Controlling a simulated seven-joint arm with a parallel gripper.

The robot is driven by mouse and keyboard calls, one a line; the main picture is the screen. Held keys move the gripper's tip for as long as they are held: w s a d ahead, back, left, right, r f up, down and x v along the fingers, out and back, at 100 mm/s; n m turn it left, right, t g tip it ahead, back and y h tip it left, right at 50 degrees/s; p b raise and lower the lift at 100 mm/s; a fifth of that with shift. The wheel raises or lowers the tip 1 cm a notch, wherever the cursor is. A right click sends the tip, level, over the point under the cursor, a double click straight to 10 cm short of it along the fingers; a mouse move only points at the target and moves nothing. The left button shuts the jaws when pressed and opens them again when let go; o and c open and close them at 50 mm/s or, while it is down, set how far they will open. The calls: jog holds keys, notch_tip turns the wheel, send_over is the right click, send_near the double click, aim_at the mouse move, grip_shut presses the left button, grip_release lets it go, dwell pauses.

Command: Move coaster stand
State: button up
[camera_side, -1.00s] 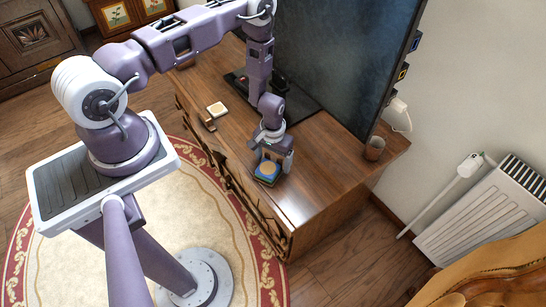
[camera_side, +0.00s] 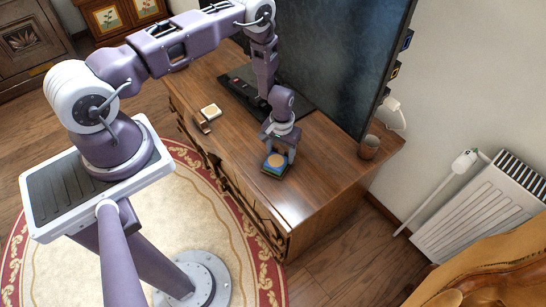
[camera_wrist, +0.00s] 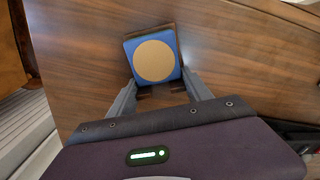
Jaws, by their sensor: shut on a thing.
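The coaster stand (camera_side: 274,164) is a small square piece, blue on top with a round tan disc and a dark base. It is on or just above the wooden cabinet top, toward its front edge; I cannot tell if it touches. It also shows in the wrist view (camera_wrist: 153,60), between my fingertips and extending beyond them. My gripper (camera_side: 280,155) points down and is shut on the stand, with one finger on each side. In the wrist view, my gripper (camera_wrist: 160,84) has its fingers at the stand's near edge.
A pale square coaster-like piece (camera_side: 210,112) and a small wooden block (camera_side: 204,126) lie left along the cabinet top (camera_side: 320,180). A large screen (camera_side: 325,65) stands behind. A brown cup (camera_side: 369,147) is at the right back corner.

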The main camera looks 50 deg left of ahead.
jog(key=shift+w, duration=1.9)
jog(key=o, duration=1.4)
jog(key=shift+o, duration=0.2)
notch_tip(320, 180, up, 7)
